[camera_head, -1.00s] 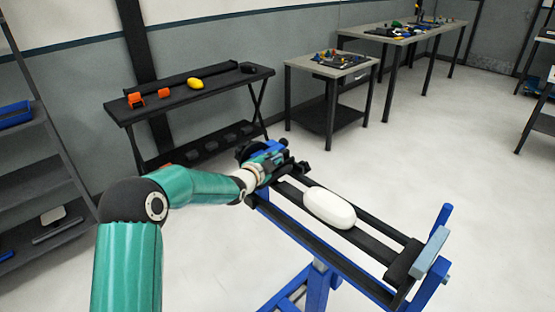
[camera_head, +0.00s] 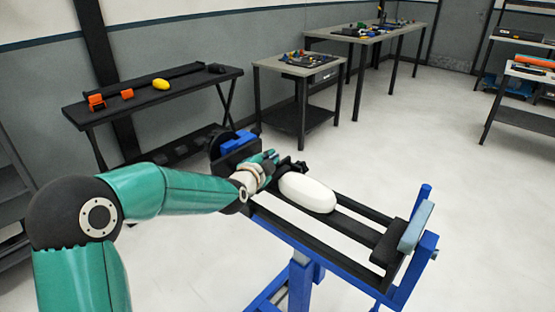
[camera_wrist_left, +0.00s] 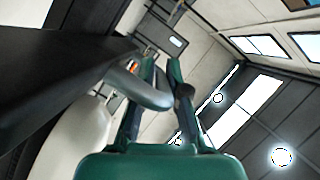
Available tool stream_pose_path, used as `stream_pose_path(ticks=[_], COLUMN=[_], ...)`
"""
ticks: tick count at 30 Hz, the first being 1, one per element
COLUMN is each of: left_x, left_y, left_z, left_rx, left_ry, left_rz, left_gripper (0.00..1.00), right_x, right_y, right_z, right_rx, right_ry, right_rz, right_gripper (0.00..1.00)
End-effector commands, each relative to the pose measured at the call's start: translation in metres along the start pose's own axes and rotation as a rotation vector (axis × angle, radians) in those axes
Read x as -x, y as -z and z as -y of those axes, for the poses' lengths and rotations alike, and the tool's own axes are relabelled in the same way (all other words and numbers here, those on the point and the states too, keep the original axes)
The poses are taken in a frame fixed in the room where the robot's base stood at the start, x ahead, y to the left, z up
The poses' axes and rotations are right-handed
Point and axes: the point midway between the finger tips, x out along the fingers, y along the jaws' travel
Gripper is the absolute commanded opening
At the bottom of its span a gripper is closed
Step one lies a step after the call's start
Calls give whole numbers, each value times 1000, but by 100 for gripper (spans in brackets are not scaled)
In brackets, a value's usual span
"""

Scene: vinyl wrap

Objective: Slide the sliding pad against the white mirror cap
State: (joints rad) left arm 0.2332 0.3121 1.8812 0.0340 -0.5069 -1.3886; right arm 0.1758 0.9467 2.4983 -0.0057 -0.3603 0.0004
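The white mirror cap (camera_head: 307,193) lies on the black rails (camera_head: 350,215) of a blue stand, towards their left end. It also shows at the left of the left wrist view (camera_wrist_left: 75,140). My left gripper (camera_head: 272,161) is just left of the cap, over the rails. In the wrist view its green fingers (camera_wrist_left: 160,78) are shut on a rounded grey piece, apparently the sliding pad (camera_wrist_left: 140,88). In the head view my gripper mostly hides this pad. I cannot tell whether pad and cap touch. My right gripper is not in view.
A light blue-grey pad (camera_head: 416,226) stands at the right end of the stand. A black block with a blue part (camera_head: 238,141) is at its left end. A black table (camera_head: 150,97) and a grey table (camera_head: 298,68) stand behind, with clear floor around.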

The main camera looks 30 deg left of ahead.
Motion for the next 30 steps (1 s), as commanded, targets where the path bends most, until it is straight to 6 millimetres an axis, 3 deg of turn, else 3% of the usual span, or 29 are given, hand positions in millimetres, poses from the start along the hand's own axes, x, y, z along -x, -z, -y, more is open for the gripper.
stream_pose_path(ticks=[9, 14, 30], left_x=[1, 8, 100], left_y=[4, 6, 5], left_z=[-4, -4, -2], left_rx=[0, 0, -1], left_ry=[-5, -6, -3], left_rz=[-3, -6, -3], left_gripper=[23, 23, 23], right_x=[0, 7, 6], right_y=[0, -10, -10], right_z=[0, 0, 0], right_rx=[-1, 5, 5], right_ry=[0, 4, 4], right_rz=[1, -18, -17], right_gripper=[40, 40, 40])
